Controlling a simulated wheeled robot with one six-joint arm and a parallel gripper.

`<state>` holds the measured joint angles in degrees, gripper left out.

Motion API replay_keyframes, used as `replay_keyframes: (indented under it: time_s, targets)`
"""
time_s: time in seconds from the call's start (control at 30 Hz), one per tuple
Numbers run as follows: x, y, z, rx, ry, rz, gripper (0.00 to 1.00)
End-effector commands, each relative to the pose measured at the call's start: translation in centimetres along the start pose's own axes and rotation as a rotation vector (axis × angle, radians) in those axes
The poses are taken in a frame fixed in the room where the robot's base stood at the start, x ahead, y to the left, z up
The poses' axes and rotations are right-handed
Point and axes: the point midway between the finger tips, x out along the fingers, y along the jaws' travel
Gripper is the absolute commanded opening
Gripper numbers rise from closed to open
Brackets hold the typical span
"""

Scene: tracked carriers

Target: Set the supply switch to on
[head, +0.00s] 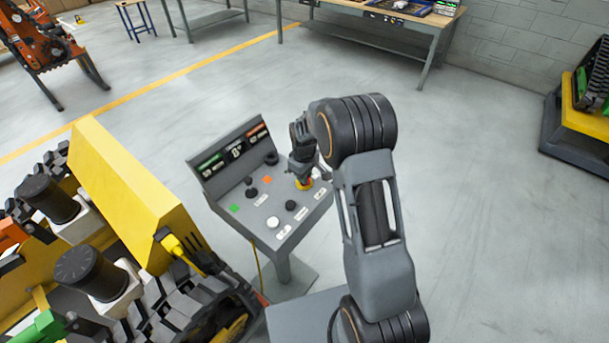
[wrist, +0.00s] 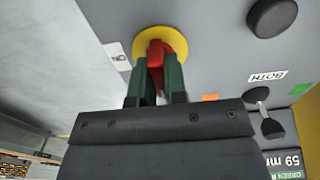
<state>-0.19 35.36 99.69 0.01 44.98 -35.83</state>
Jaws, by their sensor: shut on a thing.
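The supply switch is a red handle (wrist: 156,55) on a round yellow plate (wrist: 141,32), seen in the wrist view. My gripper (wrist: 158,72) has its two green fingers shut on the red handle, one on each side. The handle points roughly along the fingers in that view. A small white label (wrist: 117,51) sits beside the plate, its marking too small to read surely. In the head view my gripper (head: 303,178) reaches down to the right side of the control console (head: 228,198), and the yellow plate (head: 304,186) shows beneath it. The red handle is hidden there.
The console also carries a white button (head: 273,222), a green square (head: 234,208), an orange square (head: 267,180) and several black knobs. In the wrist view a large black knob (wrist: 272,14) is to the right. A yellow tracked machine (head: 120,190) stands close on the left.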

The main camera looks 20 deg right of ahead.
Motion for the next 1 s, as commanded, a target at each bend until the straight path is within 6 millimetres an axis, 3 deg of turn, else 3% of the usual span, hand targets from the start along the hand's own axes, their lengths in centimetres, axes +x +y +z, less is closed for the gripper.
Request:
replay_keyframes:
  time_s: [0.47, 1.0]
  targets:
    - [0.13, 0.08, -0.02, 0.128, 0.002, 0.002, 0.0]
    - [0.1, 0.09, -0.04, 0.627, 0.003, 0.002, 0.0]
